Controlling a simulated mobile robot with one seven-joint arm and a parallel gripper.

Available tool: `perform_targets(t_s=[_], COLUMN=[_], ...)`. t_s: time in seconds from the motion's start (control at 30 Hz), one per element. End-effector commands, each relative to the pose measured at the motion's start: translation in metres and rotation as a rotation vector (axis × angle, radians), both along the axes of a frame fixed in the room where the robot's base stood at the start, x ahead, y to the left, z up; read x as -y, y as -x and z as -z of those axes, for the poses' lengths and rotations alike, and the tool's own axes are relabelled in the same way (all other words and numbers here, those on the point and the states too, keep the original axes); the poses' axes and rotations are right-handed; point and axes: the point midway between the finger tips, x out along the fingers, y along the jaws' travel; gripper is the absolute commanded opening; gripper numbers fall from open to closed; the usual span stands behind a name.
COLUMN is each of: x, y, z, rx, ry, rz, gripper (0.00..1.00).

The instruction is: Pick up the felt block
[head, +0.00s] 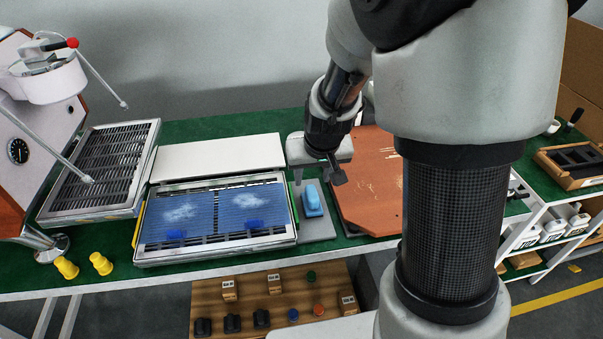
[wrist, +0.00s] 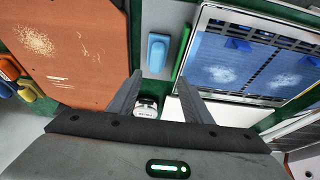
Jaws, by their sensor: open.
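A small blue block (head: 313,201), which looks like the felt block, lies on a grey plate (head: 319,231) between the drip tray and the brown board. It also shows in the wrist view as a blue block (wrist: 157,50) at top centre, beyond the fingertips. My gripper (head: 336,172) hangs above the bench, behind the block and a little to its right in the head view. Its two fingers (wrist: 158,84) are apart with nothing held between them. The block is clear of the fingers.
A slotted tray (head: 215,256) with two powder-marked blue cloths stands left of the block. A green strip (wrist: 183,50) lies between them. A brown board (head: 372,185) lies to the right. A white device (wrist: 147,106) shows between my fingers. Two yellow pieces (head: 101,263) stand at front left.

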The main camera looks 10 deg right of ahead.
Motion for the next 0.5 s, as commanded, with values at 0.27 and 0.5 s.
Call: perform_targets(t_s=[0.27,0.5], x=[0.001,0.003], y=[-0.018,-0.024], z=[0.048,0.063], rx=[-0.001,-0.002], ry=[0.0,-0.001], rz=[0.001,0.002], gripper=[0.45,0.45])
